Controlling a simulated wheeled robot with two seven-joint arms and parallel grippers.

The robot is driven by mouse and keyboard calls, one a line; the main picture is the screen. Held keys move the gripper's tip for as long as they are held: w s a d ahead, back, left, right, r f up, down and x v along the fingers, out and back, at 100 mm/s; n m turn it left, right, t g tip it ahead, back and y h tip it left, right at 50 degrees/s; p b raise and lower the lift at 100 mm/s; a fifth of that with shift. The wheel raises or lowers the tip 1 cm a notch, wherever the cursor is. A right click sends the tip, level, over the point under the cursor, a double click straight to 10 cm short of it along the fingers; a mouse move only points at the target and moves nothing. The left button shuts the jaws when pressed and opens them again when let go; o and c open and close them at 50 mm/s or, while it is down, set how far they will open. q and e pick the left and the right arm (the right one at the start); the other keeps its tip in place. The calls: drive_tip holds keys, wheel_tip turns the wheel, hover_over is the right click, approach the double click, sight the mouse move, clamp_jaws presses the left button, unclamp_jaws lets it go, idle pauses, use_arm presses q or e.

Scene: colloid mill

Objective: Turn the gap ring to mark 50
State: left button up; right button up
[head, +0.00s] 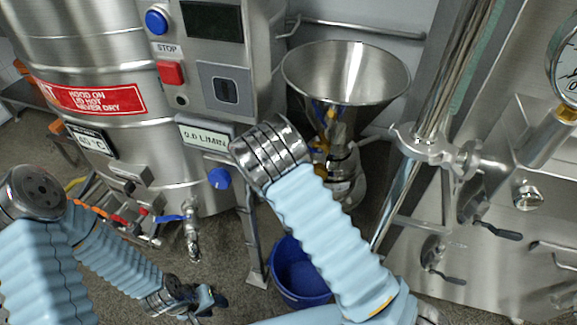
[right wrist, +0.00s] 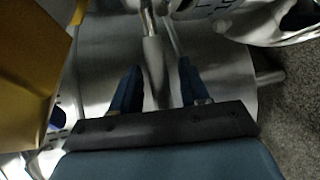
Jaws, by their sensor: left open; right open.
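The colloid mill stands under a wide steel hopper (head: 345,75) in the head view. The steel mill body (head: 345,163) is partly covered by my right arm, and I cannot make out the gap ring or its marks. My right gripper (right wrist: 157,82) is open in the right wrist view, its two blue fingers apart. A slim steel rod with a thicker sleeve (right wrist: 154,72) shows between and beyond the fingers; I cannot tell whether they touch it. In the head view the right gripper is hidden. My left gripper (head: 203,301) is open and empty, low at the lower left.
A steel tank (head: 100,55) with a control box (head: 222,55) stands at the left. A blue bucket (head: 298,272) is on the floor below the mill. Steel pipes, clamps and a gauge (head: 568,75) fill the right. A yellow-brown surface (right wrist: 30,65) is close in the right wrist view.

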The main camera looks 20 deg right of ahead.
drive_tip(key=shift+x, duration=0.85)
clamp_jaws()
